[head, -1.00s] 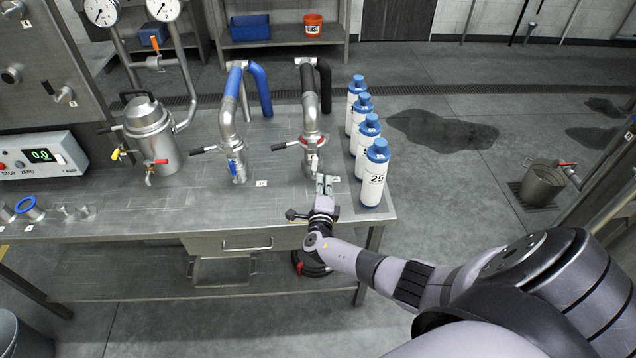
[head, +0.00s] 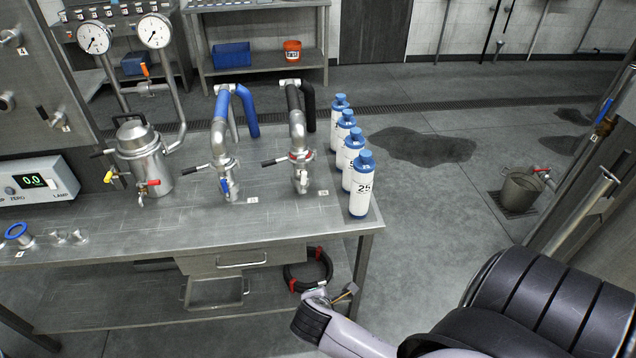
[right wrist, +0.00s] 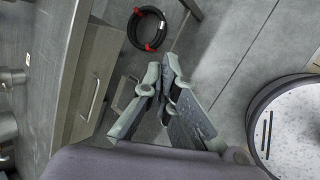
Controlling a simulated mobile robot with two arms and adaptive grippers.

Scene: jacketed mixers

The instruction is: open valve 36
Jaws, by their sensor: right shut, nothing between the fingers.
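No tag that I can read in either view says 36. On the steel table, a valve (head: 227,181) under a blue hose and a valve (head: 300,174) under a black hose each have a black-gripped lever pointing left. A small tag stands by each, too small to read. My right gripper (head: 345,292) is in front of the table and below its top, apart from both valves. In the right wrist view its fingers (right wrist: 166,75) are shut and empty. My left gripper is not in view.
Several blue-capped bottles (head: 360,194) stand at the table's right end. A steel vessel (head: 145,158) with coloured handles stands left of the valves. A black coil (head: 308,271) lies on the lower shelf.

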